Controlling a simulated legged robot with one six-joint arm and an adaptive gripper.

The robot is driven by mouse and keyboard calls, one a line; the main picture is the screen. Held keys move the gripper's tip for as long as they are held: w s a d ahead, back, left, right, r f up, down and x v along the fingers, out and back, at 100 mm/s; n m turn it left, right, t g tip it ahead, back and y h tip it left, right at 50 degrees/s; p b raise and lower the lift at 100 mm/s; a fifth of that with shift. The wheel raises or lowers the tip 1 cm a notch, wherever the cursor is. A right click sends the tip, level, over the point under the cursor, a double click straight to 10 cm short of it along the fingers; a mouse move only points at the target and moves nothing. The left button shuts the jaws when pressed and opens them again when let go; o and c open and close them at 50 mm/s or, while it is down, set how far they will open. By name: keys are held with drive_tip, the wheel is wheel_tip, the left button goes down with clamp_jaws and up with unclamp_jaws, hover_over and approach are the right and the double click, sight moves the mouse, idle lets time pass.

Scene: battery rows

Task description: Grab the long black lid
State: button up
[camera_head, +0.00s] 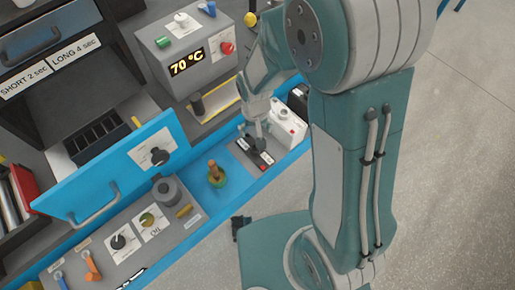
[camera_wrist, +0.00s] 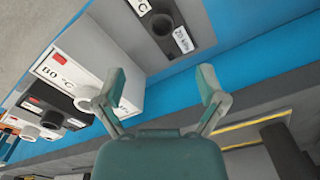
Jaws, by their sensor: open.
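A dark cylindrical shape (camera_wrist: 285,150) also shows at the lower right of the wrist view, partly cut off. I cannot tell for certain which dark part is the long black lid. My gripper (camera_head: 257,138) points down over the blue-edged bench. In the wrist view my gripper (camera_wrist: 161,88) has its two fingers spread, with nothing held between them. A white box (camera_wrist: 85,75) marked 80 °C lies close to the left finger.
A black box (camera_wrist: 62,105) adjoins the white one. A grey heater (camera_head: 187,60) reading 70 °C stands behind. A blue drawer front (camera_head: 110,178) and a control panel with knobs (camera_head: 122,241) lie left.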

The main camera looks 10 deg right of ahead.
hover_over(255, 151)
drive_tip(key=f, duration=0.4)
drive_tip(key=shift+w+d, duration=0.1)
drive_tip(key=shift+d, duration=0.15)
drive_tip(key=shift+a+f, duration=0.15)
drive_tip(key=shift+f, duration=1.4)
drive_tip(key=shift+a+f, duration=0.1)
drive_tip(key=shift+f, duration=1.45)
clamp_jaws()
